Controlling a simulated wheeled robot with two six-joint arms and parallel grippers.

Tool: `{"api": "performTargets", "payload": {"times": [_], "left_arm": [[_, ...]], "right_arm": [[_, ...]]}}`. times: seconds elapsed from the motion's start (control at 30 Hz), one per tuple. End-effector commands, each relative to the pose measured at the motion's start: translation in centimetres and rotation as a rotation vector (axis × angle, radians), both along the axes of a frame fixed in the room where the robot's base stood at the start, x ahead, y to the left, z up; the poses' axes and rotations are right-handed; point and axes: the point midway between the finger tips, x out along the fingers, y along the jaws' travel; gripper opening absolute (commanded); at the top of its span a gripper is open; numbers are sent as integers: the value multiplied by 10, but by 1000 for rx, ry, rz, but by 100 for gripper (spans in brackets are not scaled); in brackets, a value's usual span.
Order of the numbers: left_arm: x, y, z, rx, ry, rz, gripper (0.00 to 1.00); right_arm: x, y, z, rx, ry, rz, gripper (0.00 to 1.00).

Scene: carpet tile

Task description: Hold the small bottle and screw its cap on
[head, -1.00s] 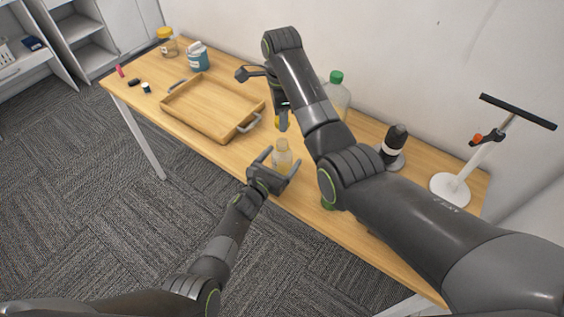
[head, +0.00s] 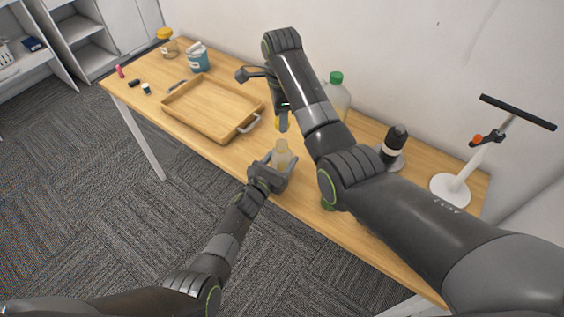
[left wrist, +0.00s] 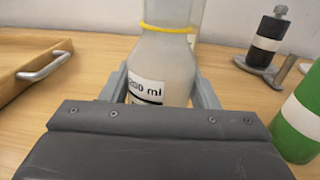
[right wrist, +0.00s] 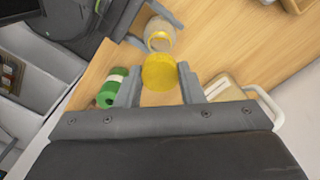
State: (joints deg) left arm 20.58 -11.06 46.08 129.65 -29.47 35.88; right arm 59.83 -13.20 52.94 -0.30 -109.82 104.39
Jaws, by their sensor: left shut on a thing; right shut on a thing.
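The small bottle (head: 281,150) stands upright near the front edge of the table, clear with a white "ml" label (left wrist: 147,88) and a yellow ring at its neck. My left gripper (head: 274,168) is shut around its body, one finger on each side. My right gripper (head: 281,122) is above and behind the bottle, shut on the yellow cap (right wrist: 159,71). In the right wrist view the bottle's open mouth (right wrist: 159,38) shows beyond the cap, and the two are apart. My right arm hides part of the table in the head view.
A wooden tray (head: 182,119) lies left of the bottle. A green-capped bottle (head: 337,92), a black bottle (head: 395,141) and a white stand (head: 451,189) are behind and right. A green cylinder (left wrist: 298,122) stands near the left gripper. Jars (head: 198,58) are at the far left.

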Motion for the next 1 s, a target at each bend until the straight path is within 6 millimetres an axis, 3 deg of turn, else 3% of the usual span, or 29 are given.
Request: {"api": "performTargets", "payload": {"times": [0.4,1.0], "left_arm": [[0,0,0,0,0,0,14],[0,0,0,1,1,0,14]], "right_arm": [[-1,0,-48,-1,2,0,14],[0,0,-51,-1,0,0,14]]}}
